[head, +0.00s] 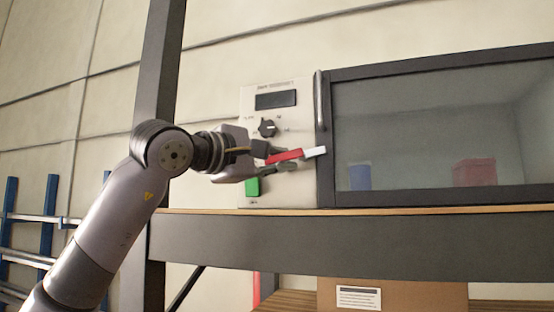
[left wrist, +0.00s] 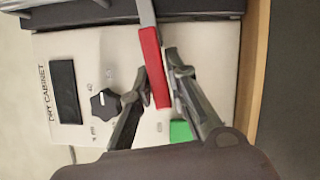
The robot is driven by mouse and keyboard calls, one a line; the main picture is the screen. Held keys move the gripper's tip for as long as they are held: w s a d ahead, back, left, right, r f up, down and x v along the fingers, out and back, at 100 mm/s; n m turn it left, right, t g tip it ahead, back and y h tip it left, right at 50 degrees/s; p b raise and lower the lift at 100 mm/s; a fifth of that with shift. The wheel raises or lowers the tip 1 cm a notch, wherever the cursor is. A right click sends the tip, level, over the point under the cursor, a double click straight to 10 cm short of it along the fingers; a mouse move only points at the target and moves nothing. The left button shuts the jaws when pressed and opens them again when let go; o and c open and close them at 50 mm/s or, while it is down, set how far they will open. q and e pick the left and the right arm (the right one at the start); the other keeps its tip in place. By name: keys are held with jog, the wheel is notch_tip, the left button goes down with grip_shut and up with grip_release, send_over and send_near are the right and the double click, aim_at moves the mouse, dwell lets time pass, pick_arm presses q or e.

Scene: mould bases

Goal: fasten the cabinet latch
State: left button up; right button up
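The dry cabinet (head: 430,130) has a dark-framed glass door, with a pale control panel (head: 262,118) on its left. The latch lever (head: 315,151) is pale grey with a red grip (head: 285,156). It lies almost level, tilted slightly up towards the door frame, its grey end at the frame edge. My left gripper (head: 279,159) is at the red grip, in front of the panel. In the left wrist view, its two fingertips lie against both sides of the red grip (left wrist: 152,62) and look shut on it. My right gripper is out of view.
A black knob (head: 267,128) and a green button (head: 252,187) sit on the panel close to my gripper. A vertical door handle (head: 319,101) stands above the latch. A dark post (head: 160,80) rises left of the cabinet, behind my arm.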

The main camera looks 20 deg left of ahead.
pick_arm(q)
grip_shut()
jog(key=r+m+p, duration=0.1)
jog(key=p, duration=0.2)
jog(key=shift+m+g, duration=0.3)
jog(key=shift+m+p, duration=0.3)
jog(key=shift+p, duration=0.1)
jog(key=shift+f, duration=0.1)
jog(key=o, duration=0.5)
grip_release()
jog(key=shift+s+a, duration=0.1)
